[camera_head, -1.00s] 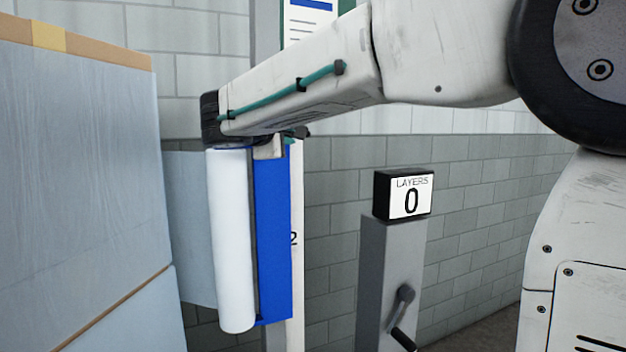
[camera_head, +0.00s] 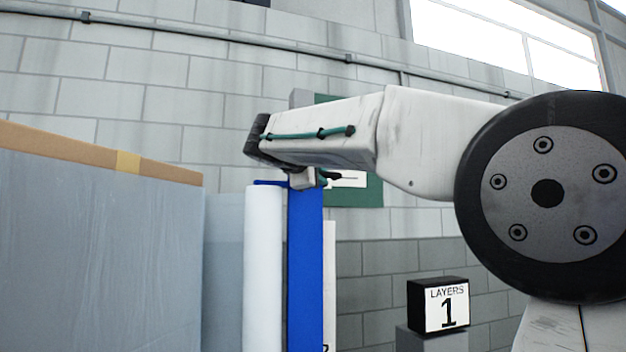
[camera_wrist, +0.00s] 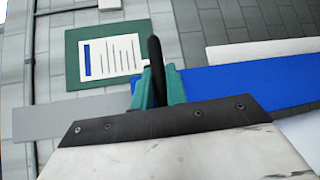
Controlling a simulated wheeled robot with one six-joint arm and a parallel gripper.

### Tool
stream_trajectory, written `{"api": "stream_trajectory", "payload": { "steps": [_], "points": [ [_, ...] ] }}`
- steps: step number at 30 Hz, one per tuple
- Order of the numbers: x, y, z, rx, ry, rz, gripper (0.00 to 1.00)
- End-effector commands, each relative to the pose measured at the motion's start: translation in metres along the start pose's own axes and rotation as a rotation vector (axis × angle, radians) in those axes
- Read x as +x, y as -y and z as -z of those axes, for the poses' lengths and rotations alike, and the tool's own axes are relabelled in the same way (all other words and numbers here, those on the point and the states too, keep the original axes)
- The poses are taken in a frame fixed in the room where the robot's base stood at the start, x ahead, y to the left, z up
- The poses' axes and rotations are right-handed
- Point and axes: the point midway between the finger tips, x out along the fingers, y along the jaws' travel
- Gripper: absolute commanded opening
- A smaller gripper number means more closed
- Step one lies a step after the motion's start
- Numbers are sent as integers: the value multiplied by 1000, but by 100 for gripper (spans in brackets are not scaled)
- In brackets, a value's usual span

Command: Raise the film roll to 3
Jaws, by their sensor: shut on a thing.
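The white film roll (camera_head: 263,270) stands upright on the left side of the blue carriage (camera_head: 305,265) in the head view. My gripper (camera_head: 315,179) is at the carriage's top end. In the wrist view its green fingers (camera_wrist: 158,88) are shut on a dark handle (camera_wrist: 155,58); the blue carriage (camera_wrist: 240,85) extends to the right. A white scale strip (camera_head: 329,280) shows beside the carriage. Only part of a numeral shows at the bottom edge, so I cannot read the carriage's level.
A film-wrapped load (camera_head: 100,250) with a cardboard top edge stands at left, with film beside the roll. A counter box (camera_head: 438,306) reading LAYERS 1 sits on a grey post at lower right. A green-framed sheet (camera_wrist: 108,55) hangs behind the gripper.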

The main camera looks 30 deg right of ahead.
Motion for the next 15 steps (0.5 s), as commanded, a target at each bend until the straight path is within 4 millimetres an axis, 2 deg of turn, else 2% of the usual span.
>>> {"api": "stream_trajectory", "payload": {
  "steps": [1,5,6,8,15],
  "points": [
    [-2,-6,-2,6,-3,-13,0],
    [-2,-7,-2,7,-4,-16,0],
    [-2,-8,-2,8,-4,-17,20],
    [-2,-7,-2,7,-3,-17,36],
    [-2,-5,-1,5,-2,-12,36]
  ]
}}
